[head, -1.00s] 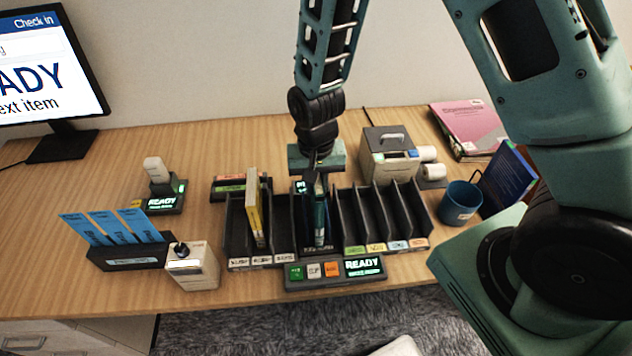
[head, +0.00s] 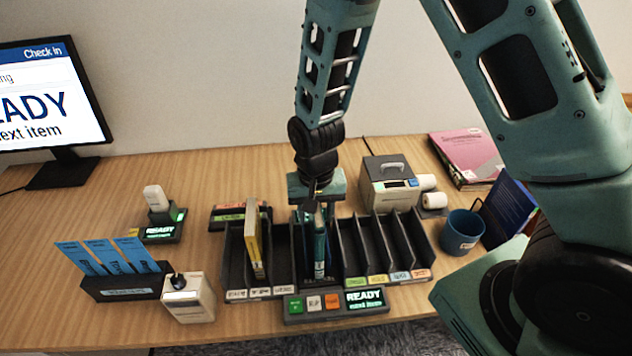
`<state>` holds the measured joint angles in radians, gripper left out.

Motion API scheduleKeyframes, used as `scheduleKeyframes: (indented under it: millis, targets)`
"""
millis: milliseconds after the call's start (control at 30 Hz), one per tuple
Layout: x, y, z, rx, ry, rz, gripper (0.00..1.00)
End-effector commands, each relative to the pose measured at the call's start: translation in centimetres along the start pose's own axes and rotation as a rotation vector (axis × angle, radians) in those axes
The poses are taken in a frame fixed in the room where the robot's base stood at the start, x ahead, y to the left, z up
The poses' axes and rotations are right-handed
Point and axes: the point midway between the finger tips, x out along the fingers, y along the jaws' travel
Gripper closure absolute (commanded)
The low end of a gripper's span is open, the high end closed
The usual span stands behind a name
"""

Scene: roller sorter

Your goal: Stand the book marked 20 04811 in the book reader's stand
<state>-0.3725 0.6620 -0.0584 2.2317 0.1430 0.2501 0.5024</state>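A thin teal book (head: 320,250) stands upright in the middle bay of the dark slotted unit, behind the panel marked READY. I take this bay for the book reader's stand (head: 320,284). The book's marking is too small to read. My gripper (head: 313,207) is directly above the book, pointing down, with its dark fingers at the book's top edge. I cannot tell whether the fingers are closed on it. A yellow book (head: 253,240) stands in a slot to the left.
Empty slots (head: 385,245) lie right of the middle bay. A label printer (head: 388,185), blue mug (head: 461,232), dark blue book (head: 508,210) and pink folder (head: 466,158) are at right. A scanner (head: 160,215), blue cards in a holder (head: 125,287) and a white device (head: 188,298) are at left.

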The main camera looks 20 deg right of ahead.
Motion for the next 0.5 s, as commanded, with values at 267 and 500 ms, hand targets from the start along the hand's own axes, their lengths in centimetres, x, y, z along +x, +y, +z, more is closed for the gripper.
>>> scheduleKeyframes:
  millis: [267, 500]
  targets:
    - [-5.3, -0.1, 0.0, -0.002, 0.005, -0.004, 0.57]
    - [-10.8, -0.1, 0.0, -0.002, 0.005, -0.004, 0.57]
